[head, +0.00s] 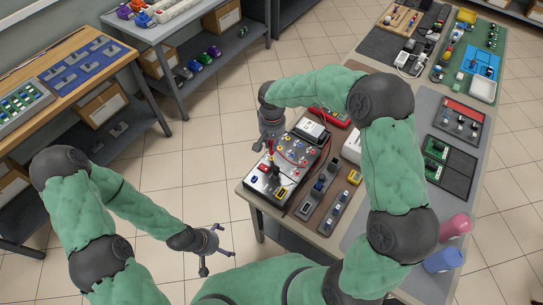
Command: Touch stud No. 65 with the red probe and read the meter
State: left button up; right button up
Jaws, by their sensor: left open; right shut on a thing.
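A dark test board (262,186) with a pale top and several small studs lies at the left edge of the table. Stud numbers are too small to read, so I cannot tell which stud is No. 65. A white-faced box (312,130), perhaps the meter, sits at the board's far end; its reading is not legible. My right gripper (270,143) is above the board, shut on a thin red probe (270,156) that points down. I cannot tell whether its tip touches a stud. My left gripper (219,241) is open and empty over the floor, left of the table.
A red device (333,116) lies beyond the board. Trays with small blocks (340,210) lie to its right. A pink cylinder (455,226) and a blue cylinder (443,260) stand at the near right. My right arm hides part of the table. Open floor lies left of the table.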

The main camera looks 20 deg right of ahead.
jog(key=shift+s, duration=0.1)
dwell(0.3)
jog(key=shift+r+p, duration=2.3)
jog(key=shift+r, duration=1.25)
pick_arm(q)
notch_tip(320, 180, up, 4)
jog(key=shift+r, duration=0.25)
pick_arm(e)
jog(key=shift+f, duration=0.1)
